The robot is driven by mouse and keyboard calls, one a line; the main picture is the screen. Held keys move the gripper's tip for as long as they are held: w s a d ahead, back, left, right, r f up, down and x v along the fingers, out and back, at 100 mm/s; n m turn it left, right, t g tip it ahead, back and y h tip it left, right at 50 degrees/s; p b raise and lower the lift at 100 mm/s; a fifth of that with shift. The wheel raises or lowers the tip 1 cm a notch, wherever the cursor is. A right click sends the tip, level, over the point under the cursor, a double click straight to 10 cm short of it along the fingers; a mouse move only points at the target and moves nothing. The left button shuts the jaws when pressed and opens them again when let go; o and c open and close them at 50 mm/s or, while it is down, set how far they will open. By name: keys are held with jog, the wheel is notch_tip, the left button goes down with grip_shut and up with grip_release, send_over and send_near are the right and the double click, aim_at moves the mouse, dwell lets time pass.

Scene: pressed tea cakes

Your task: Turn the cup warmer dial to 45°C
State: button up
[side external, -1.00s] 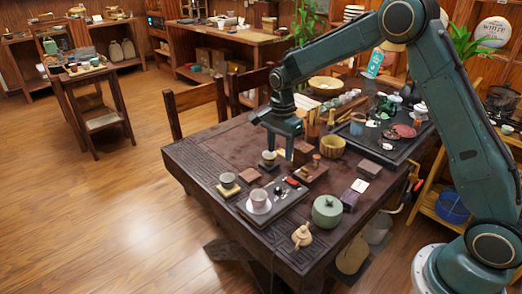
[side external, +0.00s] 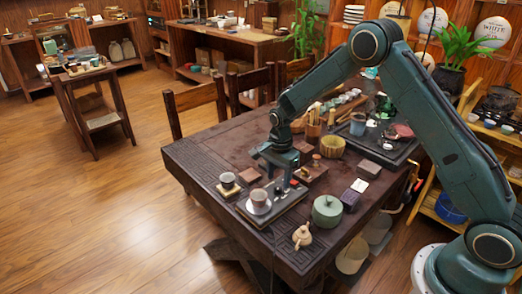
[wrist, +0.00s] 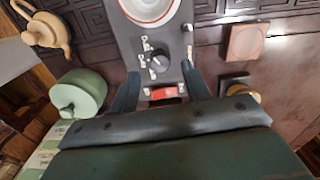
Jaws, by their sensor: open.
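The cup warmer (side external: 276,213) is a dark slab on the table, with a pale cup (side external: 260,198) on its round plate. The wrist view shows its black dial (wrist: 160,60) with small white markings on its left side, too small to read. A red switch (wrist: 164,92) sits on the warmer on the gripper side of the dial. My gripper (wrist: 160,70) is open and empty, its two dark fingers on either side of the dial and switch area, apart from the dial. In the side view my gripper (side external: 279,183) is low over the warmer's far part.
A green lidded pot (side external: 327,211) and a small tan teapot (side external: 302,236) stand nearby at the front. A cup on a coaster (side external: 228,184) and a brown block (side external: 249,175) lie left of my gripper. A dark tea tray (side external: 400,143) is behind. The table's left part is clear.

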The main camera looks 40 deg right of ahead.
aim_at(278, 187)
jog(key=shift+f, duration=1.75)
jog(key=c, duration=1)
